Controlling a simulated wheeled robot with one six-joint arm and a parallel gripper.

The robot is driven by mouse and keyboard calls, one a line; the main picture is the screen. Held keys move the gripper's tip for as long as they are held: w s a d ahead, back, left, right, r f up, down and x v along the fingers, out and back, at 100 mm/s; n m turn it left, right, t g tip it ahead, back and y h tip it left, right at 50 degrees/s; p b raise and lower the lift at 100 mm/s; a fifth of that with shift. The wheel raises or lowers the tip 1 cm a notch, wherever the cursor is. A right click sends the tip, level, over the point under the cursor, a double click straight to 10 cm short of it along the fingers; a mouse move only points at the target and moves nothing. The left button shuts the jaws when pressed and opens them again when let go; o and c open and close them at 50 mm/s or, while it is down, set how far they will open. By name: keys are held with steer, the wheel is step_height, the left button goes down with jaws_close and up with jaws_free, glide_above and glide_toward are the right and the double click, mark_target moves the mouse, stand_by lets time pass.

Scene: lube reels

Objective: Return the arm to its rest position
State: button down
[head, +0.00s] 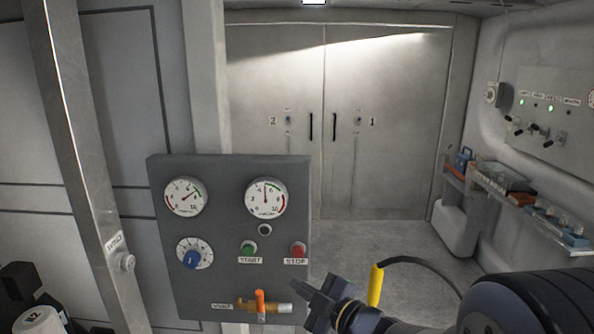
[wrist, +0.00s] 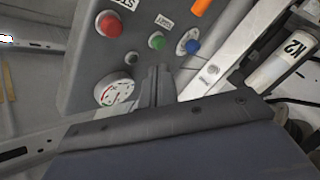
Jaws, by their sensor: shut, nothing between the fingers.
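My gripper (head: 318,293) is at the lower middle of the head view, just right of the grey control panel's (head: 228,222) lower right corner. Its fingers are together with nothing between them. In the wrist view the closed fingers (wrist: 157,84) point towards the panel face, among the gauge and the buttons. I cannot tell the exact gap to the panel. My arm reaches in from the lower right of the head view.
The panel carries two gauges, a blue knob (head: 192,259), a green START button (head: 248,248), a red STOP button (head: 298,250) and an orange valve lever (head: 260,304). A yellow handle (head: 376,285) with a dark hose is beside my arm. Shelves (head: 520,200) line the right wall.

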steer(key=shift+s, duration=0.9)
steer(key=shift+w, duration=0.1)
